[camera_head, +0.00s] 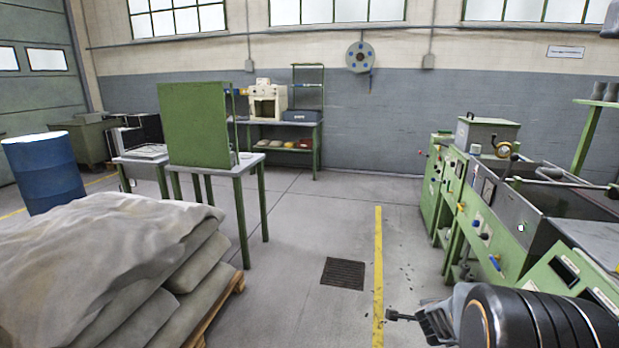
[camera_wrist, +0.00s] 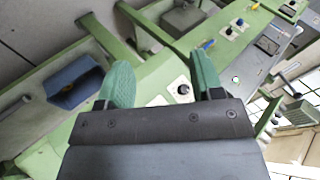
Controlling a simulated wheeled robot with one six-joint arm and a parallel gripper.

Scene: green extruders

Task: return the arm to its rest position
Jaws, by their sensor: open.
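My arm reaches in from the bottom right corner of the head view, its black rounded link in front of the green machine line. My gripper (camera_head: 410,318) is at its left end, over the floor near the yellow line. In the wrist view my gripper (camera_wrist: 161,70) shows two green-padded fingers spread apart. Nothing is between them. A green machine panel with a dark knob (camera_wrist: 183,89) shows behind the gap; I cannot tell how far off it is.
Green extruder machines (camera_head: 480,215) line the right side. Stacked grey sacks (camera_head: 110,260) on a pallet fill the lower left, with a blue drum (camera_head: 43,172) behind. A table (camera_head: 240,172) carries a green panel (camera_head: 195,124). The floor around the drain grate (camera_head: 343,273) is clear.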

